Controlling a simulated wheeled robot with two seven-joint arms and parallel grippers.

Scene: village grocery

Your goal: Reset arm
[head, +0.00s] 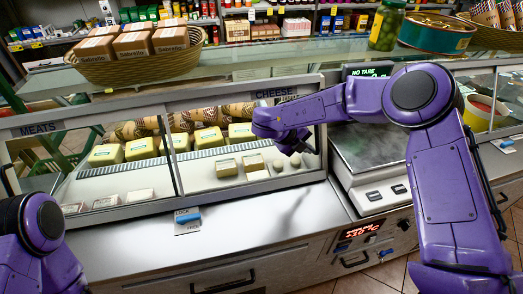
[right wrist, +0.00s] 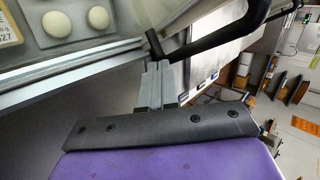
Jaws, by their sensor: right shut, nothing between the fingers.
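My right arm, purple, rises on the right of the head view and reaches left across the front of the cheese case. Its right gripper (head: 309,147) is in front of the case's right end, left of the scale. In the right wrist view the two grey fingers (right wrist: 157,84) are together with nothing between them. Only a purple part of my left arm shows at the lower left of the head view; the left gripper is out of view.
The glass-fronted cheese case (head: 222,188) holds yellow blocks and small round cheeses. A scale (head: 373,170) stands to its right. A steel counter (head: 255,225) runs in front, mostly clear. A wicker basket (head: 130,70), green jar (head: 386,27) and round tin (head: 437,36) sit on the glass top.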

